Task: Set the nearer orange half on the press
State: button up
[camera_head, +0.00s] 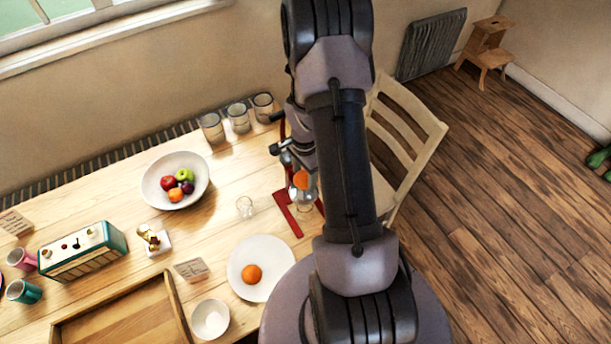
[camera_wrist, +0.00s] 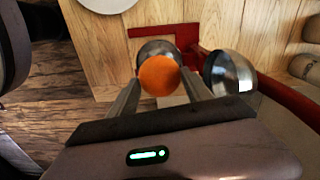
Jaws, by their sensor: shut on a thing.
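My gripper (camera_wrist: 160,80) is shut on an orange half (camera_wrist: 159,75), with one finger on each side of it. The held half also shows in the head view (camera_head: 301,180), beside my arm. The press has a red base (camera_head: 284,203) and stands at the table's right end, partly hidden by my arm. In the wrist view a round metal part of the press (camera_wrist: 157,46) shows just behind the orange half, and a shiny metal dome (camera_wrist: 230,72) is to its right. I cannot tell whether the half touches the press. Another orange piece (camera_head: 252,274) lies on a white plate (camera_head: 240,253).
Several glass jars (camera_head: 238,118) line the back edge. A fruit bowl (camera_head: 150,187), a small white bowl (camera_head: 210,319) and a wooden tray (camera_head: 175,303) are farther left. A chair (camera_head: 420,150) stands beyond the press.

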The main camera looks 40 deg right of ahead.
aim_at(304, 175)
jog(key=shift+a+f+b, duration=0.1)
jog(key=shift+f+b, duration=1.3)
jog(key=shift+f, duration=1.25)
jog(key=shift+b, duration=0.5)
jog(key=shift+f+b, duration=0.6)
jog(key=o, duration=0.5)
jog(key=shift+o, duration=0.4)
jog(key=shift+r+p, duration=3.35)
jog(key=shift+r, duration=2.2)
jog(key=shift+s+f, duration=0.1)
jog(key=shift+s, duration=0.05)
